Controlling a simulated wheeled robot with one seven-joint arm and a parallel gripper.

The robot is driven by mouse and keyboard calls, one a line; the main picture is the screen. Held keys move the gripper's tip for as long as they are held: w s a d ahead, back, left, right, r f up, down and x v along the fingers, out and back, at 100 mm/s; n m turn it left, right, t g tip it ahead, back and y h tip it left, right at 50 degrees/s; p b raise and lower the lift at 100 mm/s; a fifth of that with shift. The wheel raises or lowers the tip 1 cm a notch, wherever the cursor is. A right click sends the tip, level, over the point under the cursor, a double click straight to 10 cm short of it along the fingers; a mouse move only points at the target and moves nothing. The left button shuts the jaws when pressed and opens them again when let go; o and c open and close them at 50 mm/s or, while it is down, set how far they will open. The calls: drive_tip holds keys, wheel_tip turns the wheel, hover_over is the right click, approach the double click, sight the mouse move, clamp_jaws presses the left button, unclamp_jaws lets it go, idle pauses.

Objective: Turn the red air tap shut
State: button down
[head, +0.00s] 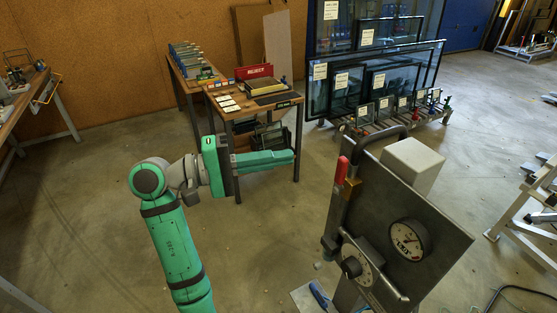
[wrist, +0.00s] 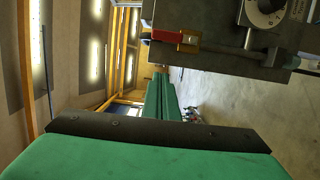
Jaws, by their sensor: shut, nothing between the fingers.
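The red air tap (head: 341,171) is a red lever at the left edge of a dark, tilted panel (head: 440,225) in the head view. Its brass-coloured body (head: 351,190) sits just below it. The lever points up in the picture, roughly along the grey pipe. In the wrist view the red lever (wrist: 166,37) lies sideways at the top, beside its brass body (wrist: 189,41). My gripper (head: 292,157) is shut and empty, to the left of the lever in the picture, with a gap between them. In the wrist view its green fingers (wrist: 164,95) are together, below the lever.
The panel also carries a round gauge (head: 408,240), a dial (head: 358,267) with a bar handle, and a curved pipe (head: 370,139). A pale box (head: 412,165) is behind it. A wooden table (head: 228,111) and glass panes (head: 375,80) stand farther back. Floor is open left of the panel.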

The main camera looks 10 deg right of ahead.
sight(341, 176)
drive_tip(key=s+d, duration=0.3)
drive_tip(key=d, duration=0.5)
drive_tip(key=shift+d, duration=0.3)
